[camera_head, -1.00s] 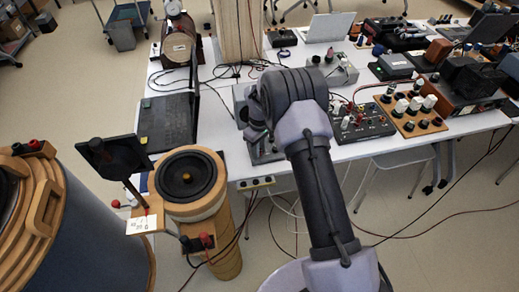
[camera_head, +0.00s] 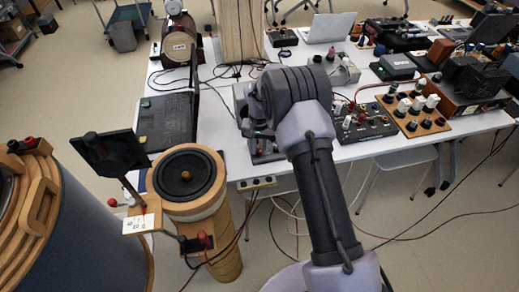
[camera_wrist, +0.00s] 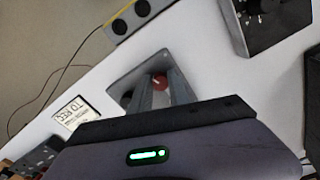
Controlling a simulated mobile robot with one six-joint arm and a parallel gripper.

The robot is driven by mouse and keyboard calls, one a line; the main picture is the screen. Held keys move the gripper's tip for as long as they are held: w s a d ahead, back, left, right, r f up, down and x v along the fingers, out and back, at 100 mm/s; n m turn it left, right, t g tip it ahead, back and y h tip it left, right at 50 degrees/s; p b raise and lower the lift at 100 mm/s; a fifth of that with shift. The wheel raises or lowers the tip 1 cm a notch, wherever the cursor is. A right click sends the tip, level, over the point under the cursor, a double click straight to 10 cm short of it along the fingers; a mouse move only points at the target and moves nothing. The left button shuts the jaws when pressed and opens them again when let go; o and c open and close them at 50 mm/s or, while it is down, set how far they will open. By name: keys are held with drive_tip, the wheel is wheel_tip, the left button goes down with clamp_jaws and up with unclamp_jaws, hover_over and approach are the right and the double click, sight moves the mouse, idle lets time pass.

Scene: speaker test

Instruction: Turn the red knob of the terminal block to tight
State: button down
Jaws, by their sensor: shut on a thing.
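The red knob (camera_wrist: 160,81) shows in the wrist view between the two fingers of my gripper (camera_wrist: 160,88), which is shut on it. The fingers cover the knob's sides, so its marking and setting cannot be read. The terminal block (camera_wrist: 126,78) is a grey plate-like body around and behind the knob on the white table, partly hidden by the fingers. In the head view my arm stands over the near edge of the table, and the fingertips and the knob cannot be made out there.
In the wrist view a white label card (camera_wrist: 75,113) lies beside the block, a socket strip (camera_wrist: 131,19) is at the table edge, and a dark box (camera_wrist: 275,22) stands upper right.

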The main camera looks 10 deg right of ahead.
drive_tip(key=m+b, duration=0.1)
drive_tip(key=m, duration=0.6)
drive_tip(key=shift+b, duration=0.3)
drive_tip(key=m+b, duration=0.1)
drive_tip(key=m, duration=0.5)
drive_tip(key=shift+w+m+b, duration=0.15)
drive_tip(key=shift+m+b, duration=0.15)
drive_tip(key=shift+b, duration=0.1)
drive_tip(key=m+b, duration=0.1)
drive_tip(key=m, duration=0.3)
drive_tip(key=shift+m+b, duration=0.8)
drive_tip(key=shift+m, duration=1.7)
drive_tip(key=c, duration=1.2)
unclamp_jaws()
drive_tip(key=shift+c, duration=0.2)
